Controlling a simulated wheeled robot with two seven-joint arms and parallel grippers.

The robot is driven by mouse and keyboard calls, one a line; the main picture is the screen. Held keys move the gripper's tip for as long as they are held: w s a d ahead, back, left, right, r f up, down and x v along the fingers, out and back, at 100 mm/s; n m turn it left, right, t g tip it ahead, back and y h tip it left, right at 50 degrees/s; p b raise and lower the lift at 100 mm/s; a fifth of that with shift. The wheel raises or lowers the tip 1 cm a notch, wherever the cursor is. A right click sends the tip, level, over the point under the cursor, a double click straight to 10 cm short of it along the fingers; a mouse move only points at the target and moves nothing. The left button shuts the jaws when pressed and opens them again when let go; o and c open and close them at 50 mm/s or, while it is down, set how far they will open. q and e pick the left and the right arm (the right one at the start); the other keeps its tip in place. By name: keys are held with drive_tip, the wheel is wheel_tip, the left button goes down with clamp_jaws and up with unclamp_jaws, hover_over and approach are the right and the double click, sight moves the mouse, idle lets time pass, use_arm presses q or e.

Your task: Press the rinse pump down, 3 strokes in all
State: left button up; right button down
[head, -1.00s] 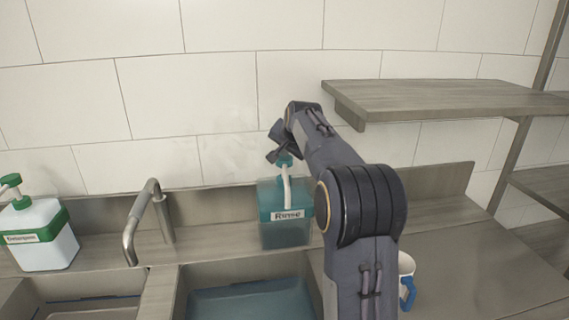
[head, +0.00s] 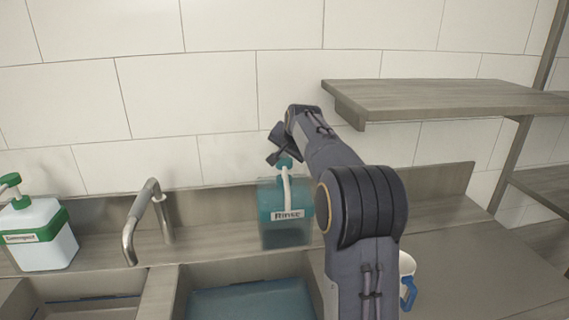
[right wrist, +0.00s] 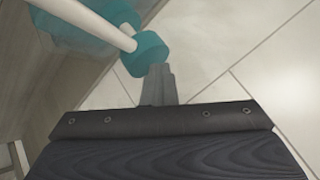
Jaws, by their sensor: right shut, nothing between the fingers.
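The rinse dispenser (head: 287,235) is a teal see-through bottle labelled "Rinse", standing on the ledge behind the sink. Its pump has a white spout (head: 288,190) and a teal head (head: 284,162). My right gripper (head: 281,158) is shut and empty, with its tips right at the pump head from above. In the right wrist view the shut fingers (right wrist: 158,84) reach the teal pump head (right wrist: 147,53), apparently touching it. The exact contact is hard to tell. My left gripper is not in view.
A white detergent bottle (head: 42,240) with a green pump stands at the left. A metal faucet (head: 133,225) stands between the bottles. A sink basin with bluish water (head: 250,302) lies in front. A wooden shelf (head: 440,98) juts out at the right. A white cup with a blue handle (head: 408,285) is partly hidden by my arm.

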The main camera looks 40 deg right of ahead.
drive_tip(key=shift+f, duration=0.45)
drive_tip(key=shift+r, duration=0.15)
drive_tip(key=shift+r+p, duration=0.55)
drive_tip(key=shift+r, duration=0.05)
wheel_tip(320, 180, up, 6)
drive_tip(key=p, duration=0.6)
drive_tip(key=shift+r, duration=0.15)
idle(0.8)
